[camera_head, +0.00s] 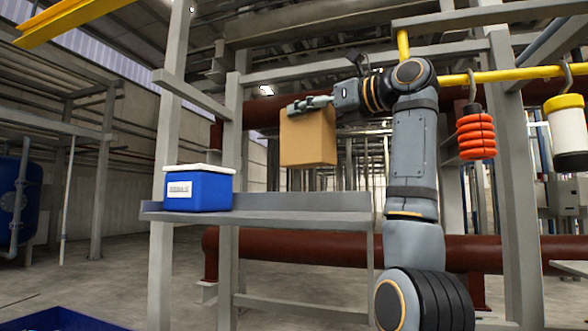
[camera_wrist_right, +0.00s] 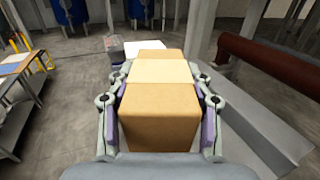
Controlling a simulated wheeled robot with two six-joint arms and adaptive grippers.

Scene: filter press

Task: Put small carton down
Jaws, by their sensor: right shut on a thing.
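The small brown carton (camera_head: 308,138) is held in my right gripper (camera_head: 312,104), up in the air above the grey shelf (camera_head: 290,215) in the head view. In the right wrist view the carton (camera_wrist_right: 160,100) sits between the two fingers of my right gripper (camera_wrist_right: 160,105), which press on its sides. A lighter tape band crosses its top. The carton hangs roughly upright and there is a clear gap between it and the shelf surface. My left gripper does not show.
A blue box with a white lid (camera_head: 198,188) stands on the shelf's left end. The shelf's middle and right look bare. Grey posts (camera_head: 230,150) rise beside the shelf. An orange coil (camera_head: 476,135) and a white-yellow canister (camera_head: 567,130) hang at right. A red-brown pipe (camera_head: 300,249) runs behind.

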